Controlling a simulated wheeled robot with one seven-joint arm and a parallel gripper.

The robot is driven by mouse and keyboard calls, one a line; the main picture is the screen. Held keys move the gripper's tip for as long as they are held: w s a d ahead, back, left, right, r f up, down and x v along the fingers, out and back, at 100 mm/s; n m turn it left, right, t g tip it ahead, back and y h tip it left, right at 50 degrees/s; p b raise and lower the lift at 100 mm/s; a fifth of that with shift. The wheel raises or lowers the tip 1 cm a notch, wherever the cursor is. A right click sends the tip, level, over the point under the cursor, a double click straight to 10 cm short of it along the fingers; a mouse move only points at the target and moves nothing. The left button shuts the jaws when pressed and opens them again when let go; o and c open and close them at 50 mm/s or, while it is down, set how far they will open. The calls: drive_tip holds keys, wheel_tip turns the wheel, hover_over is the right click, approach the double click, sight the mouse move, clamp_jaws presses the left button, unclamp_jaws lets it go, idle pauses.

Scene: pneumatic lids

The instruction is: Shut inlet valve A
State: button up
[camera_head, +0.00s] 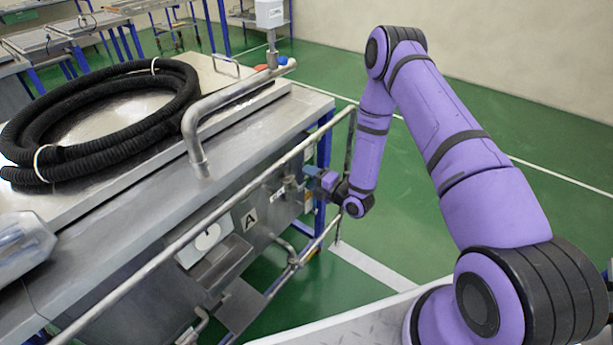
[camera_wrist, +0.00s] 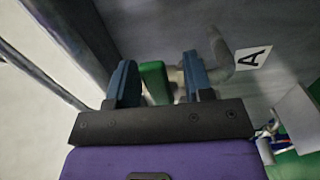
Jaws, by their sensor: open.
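Inlet valve A shows in the wrist view as a green handle (camera_wrist: 155,82) beside a curved grey pipe. A white label with a black "A" (camera_wrist: 253,58) is on the grey panel near that pipe. The label (camera_head: 249,220) also shows in the head view on the side of the metal machine. My gripper (camera_wrist: 160,72) is open, with one blue finger on each side of the green handle; the handle is nearer the left finger. I cannot tell whether it touches. In the head view my gripper (camera_head: 313,172) is at the machine's right end, and the handle cannot be made out.
A metal rail (camera_head: 235,187) runs along the front of the machine, close to my forearm. A coiled black hose (camera_head: 100,90) lies on the machine top beside a bent pipe (camera_head: 225,95). The green floor (camera_head: 530,125) to the right is free.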

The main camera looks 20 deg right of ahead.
drive_tip(key=v, duration=0.9)
drive_tip(key=shift+s, duration=0.15)
drive_tip(key=shift+d, duration=0.1)
drive_tip(key=w+d+r+m+g+h, duration=0.1)
drive_tip(key=w+r+m+h, duration=0.1)
drive_tip(key=w+r, duration=0.35)
drive_tip(key=w+d+r+m+g+h, duration=0.1)
drive_tip(key=w+r+h, duration=0.15)
drive_tip(key=r, duration=0.65)
drive_tip(key=s+d+r+m+g+h, duration=0.15)
drive_tip(key=r+m, duration=0.25)
drive_tip(key=r, duration=0.4)
drive_tip(key=s+d+r+m+h, duration=0.1)
drive_tip(key=s+r+m+h, duration=0.15)
drive_tip(key=r, duration=0.45)
drive_tip(key=s+r+m+g, duration=0.2)
drive_tip(key=s+r+m, duration=0.3)
drive_tip(key=s, duration=0.6)
drive_tip(key=s+a+r+m+g+h, duration=0.1)
drive_tip(key=s+r+m, duration=0.4)
drive_tip(key=s, duration=0.6)
drive_tip(key=s+a+r+m+g+h, duration=0.1)
drive_tip(key=s+r+m+g, duration=0.2)
drive_tip(key=s, duration=0.8)
wheel_tip(320, 180, up, 4)
drive_tip(key=shift+s+a+r+m, duration=0.1)
drive_tip(key=shift+s+a+m, duration=0.15)
drive_tip(key=shift+m, duration=1)
